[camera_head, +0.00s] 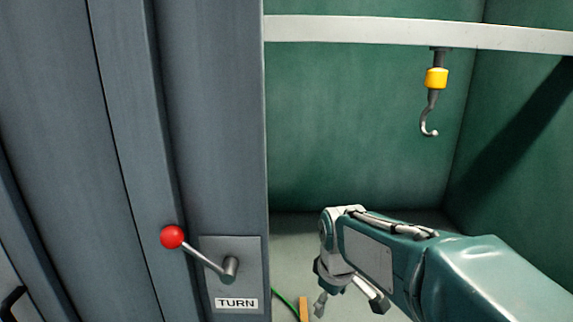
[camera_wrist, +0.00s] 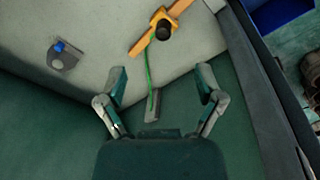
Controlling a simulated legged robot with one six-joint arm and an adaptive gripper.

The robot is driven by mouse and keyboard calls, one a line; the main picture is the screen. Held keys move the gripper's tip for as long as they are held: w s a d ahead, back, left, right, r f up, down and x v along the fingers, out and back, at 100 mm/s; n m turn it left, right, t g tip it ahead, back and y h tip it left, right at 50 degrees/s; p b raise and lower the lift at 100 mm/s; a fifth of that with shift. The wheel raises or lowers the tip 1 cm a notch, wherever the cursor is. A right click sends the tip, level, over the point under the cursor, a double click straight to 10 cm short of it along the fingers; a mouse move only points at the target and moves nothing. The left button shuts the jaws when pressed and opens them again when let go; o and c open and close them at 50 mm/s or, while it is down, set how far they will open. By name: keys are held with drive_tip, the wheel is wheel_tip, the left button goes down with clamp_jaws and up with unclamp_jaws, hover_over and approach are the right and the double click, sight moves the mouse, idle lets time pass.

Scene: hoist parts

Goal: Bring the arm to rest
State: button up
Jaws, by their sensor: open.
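My arm (camera_head: 380,255) reaches in from the lower right in the head view. My gripper shows in the wrist view (camera_wrist: 161,84) with its two fingers spread apart and nothing between them. In the head view my gripper (camera_head: 345,298) hangs down at the end of the arm, beside the grey cabinet's edge. It is partly hidden by the wrist. Below it in the wrist view lie an orange bar with a dark knob (camera_wrist: 152,38) and a green cord (camera_wrist: 149,75) running to a small grey piece (camera_wrist: 153,107).
A hook with a yellow block (camera_head: 436,79) hangs from a white beam (camera_head: 400,32). A red-knobbed lever (camera_head: 172,237) sticks out from the grey cabinet (camera_head: 215,130) above a TURN label (camera_head: 237,304). A grey piece with a blue knob (camera_wrist: 62,57) and a blue bin (camera_wrist: 280,12) show too.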

drive_tip(key=s+d+r+m+t, duration=0.2)
drive_tip(key=s+d+m, duration=0.1)
drive_tip(key=s, duration=0.5)
drive_tip(key=s+d+r+m+t, duration=0.2)
drive_tip(key=s+d+m, duration=0.1)
drive_tip(key=s+m, duration=0.3)
drive_tip(key=s, duration=0.2)
drive_tip(key=shift+s+d+r, duration=0.15)
drive_tip(key=shift+s+d, duration=0.15)
drive_tip(key=shift+s, duration=0.1)
